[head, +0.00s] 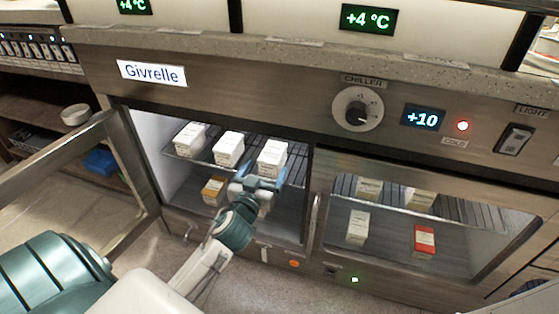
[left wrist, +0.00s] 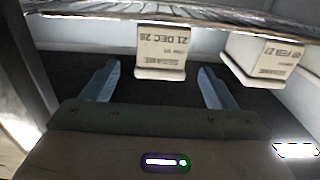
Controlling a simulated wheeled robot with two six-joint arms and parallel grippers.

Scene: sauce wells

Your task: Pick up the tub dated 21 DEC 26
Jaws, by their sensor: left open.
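The tub dated 21 DEC 26 (left wrist: 162,48) is a pale box with printed label, seen upside down in the left wrist view. In the head view it appears as the rightmost white tub (head: 272,152) on the upper wire shelf of the open left bay. My left gripper (head: 260,184) is open in front of it. In the left wrist view my left gripper (left wrist: 158,68) has one finger to each side of the tub, with gaps. How deep the fingers reach cannot be told. My right gripper is not in view.
A neighbouring tub (left wrist: 264,62), its label ending FEB 27, is close by. Two more white tubs (head: 228,148) (head: 190,138) share the shelf. A yellow-brown tub (head: 213,190) is below. The glass door (head: 135,165) stands open at left; the right bay (head: 420,215) is behind glass.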

